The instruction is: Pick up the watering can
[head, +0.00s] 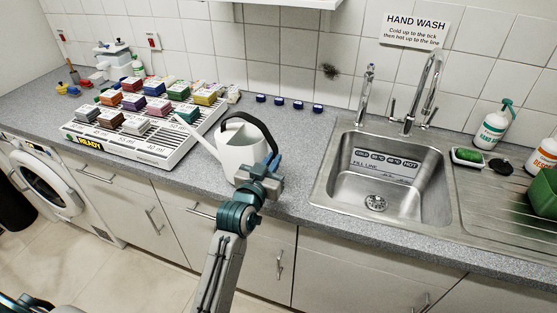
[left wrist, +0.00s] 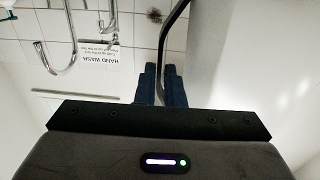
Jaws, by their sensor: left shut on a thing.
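The white watering can (head: 238,152) stands on the grey counter, left of the sink, with its spout pointing up and left. Its black handle (head: 262,126) arcs over the top and down the right side. My left gripper (head: 272,163) is at the handle's lower right side, shut on it. In the left wrist view the blue fingers (left wrist: 161,84) close around the dark handle (left wrist: 170,35), and the can's pale body (left wrist: 255,60) fills the right side. The can appears upright. My right gripper is not in view.
The sink (head: 385,185) with its taps lies right of the can. A white tray (head: 180,150) of coloured boxes marked READY stands close on the left. Several small blue caps (head: 280,101) lie behind. Soap bottles (head: 494,127) stand at the far right.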

